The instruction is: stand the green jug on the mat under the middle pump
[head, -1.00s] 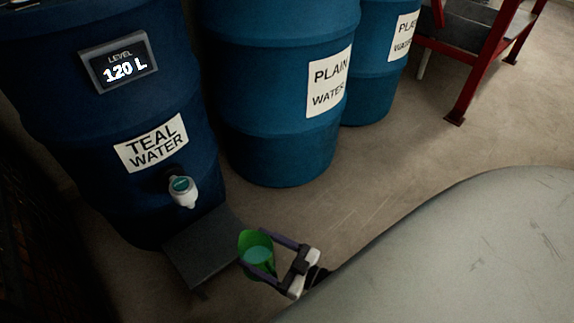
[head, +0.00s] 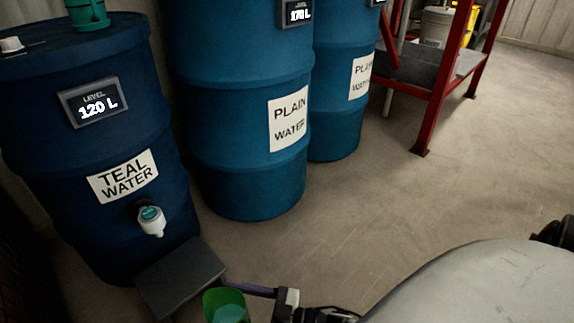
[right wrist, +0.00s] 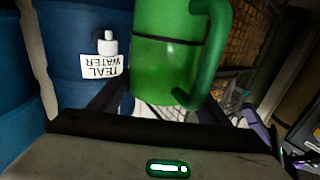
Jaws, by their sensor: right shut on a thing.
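The green jug (head: 225,307) is at the bottom edge of the head view, partly cut off, with teal liquid inside. In the right wrist view the jug (right wrist: 165,72) fills the upper middle, its handle to the right. My right gripper (head: 245,291) is shut on the jug and holds it near the front right corner of a dark stand below the teal water drum's tap. My left gripper is not in view. No mat shows, and I cannot make out a middle pump.
The teal water drum (head: 92,225) has a white tap (head: 151,222) above the dark stand (head: 180,276). Two blue plain water drums (head: 240,185) stand to its right. A red-framed rack (head: 435,95) stands farther back. The floor (head: 400,195) right of the drums is clear.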

